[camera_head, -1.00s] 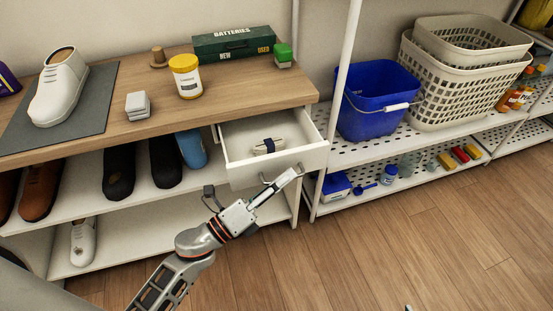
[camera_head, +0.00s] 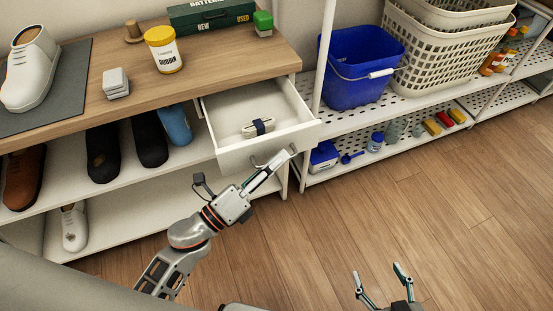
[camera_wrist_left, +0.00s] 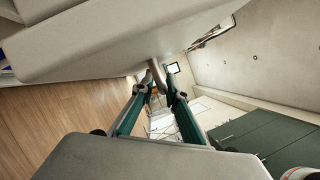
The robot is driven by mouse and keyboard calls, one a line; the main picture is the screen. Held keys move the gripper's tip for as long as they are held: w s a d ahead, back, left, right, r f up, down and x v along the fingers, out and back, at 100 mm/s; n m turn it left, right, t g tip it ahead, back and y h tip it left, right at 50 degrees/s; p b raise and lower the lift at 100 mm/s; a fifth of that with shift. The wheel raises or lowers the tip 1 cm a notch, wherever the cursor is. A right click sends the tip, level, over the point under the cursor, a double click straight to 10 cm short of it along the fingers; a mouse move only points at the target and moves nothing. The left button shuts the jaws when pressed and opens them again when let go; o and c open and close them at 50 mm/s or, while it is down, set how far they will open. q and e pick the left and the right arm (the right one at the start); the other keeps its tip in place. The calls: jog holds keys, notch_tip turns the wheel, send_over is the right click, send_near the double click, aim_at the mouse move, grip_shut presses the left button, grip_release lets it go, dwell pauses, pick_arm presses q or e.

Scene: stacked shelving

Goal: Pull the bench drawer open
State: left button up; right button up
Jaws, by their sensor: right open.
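The white bench drawer (camera_head: 222,118) stands pulled out from under the right end of the wooden bench top (camera_head: 215,85). A small pale bundle with a dark blue band (camera_head: 257,128) lies inside it. My left gripper (camera_head: 279,164) is at the front of the drawer, its fingers close around the metal handle (camera_head: 262,162). In the left wrist view the fingers (camera_wrist_left: 160,90) come in on both sides of a bar in front of the pale drawer front (camera_wrist_left: 110,40). My right gripper (camera_head: 378,271) is open and empty over the floor at the lower right.
Shoes stand on the shelves below the bench top, left of the drawer. A white upright post (camera_head: 323,60) and a rack with a blue bucket (camera_head: 360,80) and pale baskets (camera_head: 450,50) stand to the right. The wooden floor (camera_head: 440,210) in front is clear.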

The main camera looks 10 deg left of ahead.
pick_arm(q)
jog(key=shift+s+f, duration=0.1)
jog(key=v, duration=1.1)
jog(key=shift+s+a, duration=0.3)
